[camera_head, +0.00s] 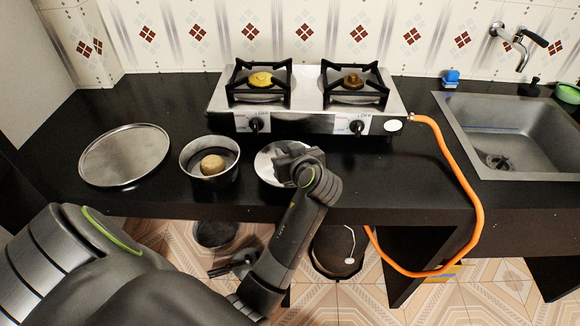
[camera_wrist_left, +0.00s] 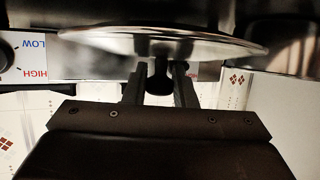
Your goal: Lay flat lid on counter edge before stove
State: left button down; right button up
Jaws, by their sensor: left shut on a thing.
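The lid (camera_head: 264,168) is a pale, shiny round disc at the counter's front part, before the stove (camera_head: 306,122). My left gripper (camera_head: 287,163) covers much of it in the head view. In the left wrist view the lid (camera_wrist_left: 170,42) lies across the top, close to level. The left gripper (camera_wrist_left: 159,82) is shut on its dark knob (camera_wrist_left: 158,84). I cannot tell whether the lid touches the black counter (camera_head: 390,190). My right gripper is not in view.
An open pot (camera_head: 183,160) with a round brown item (camera_head: 212,165) stands just left of the lid. A round metal tray (camera_head: 125,155) lies farther left. An orange hose (camera_head: 462,180) curves from the stove over the counter's front. A sink (camera_head: 520,125) is at the right.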

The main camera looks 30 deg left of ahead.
pick_arm(q)
notch_tip(320, 180, down, 4)
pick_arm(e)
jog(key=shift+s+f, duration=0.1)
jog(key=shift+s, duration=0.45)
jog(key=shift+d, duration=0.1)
pick_arm(q)
jog(key=shift+f, duration=0.15)
jog(key=c, duration=1.2)
grip_release()
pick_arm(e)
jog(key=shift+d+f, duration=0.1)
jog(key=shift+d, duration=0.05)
pick_arm(q)
jog(key=shift+r, duration=0.25)
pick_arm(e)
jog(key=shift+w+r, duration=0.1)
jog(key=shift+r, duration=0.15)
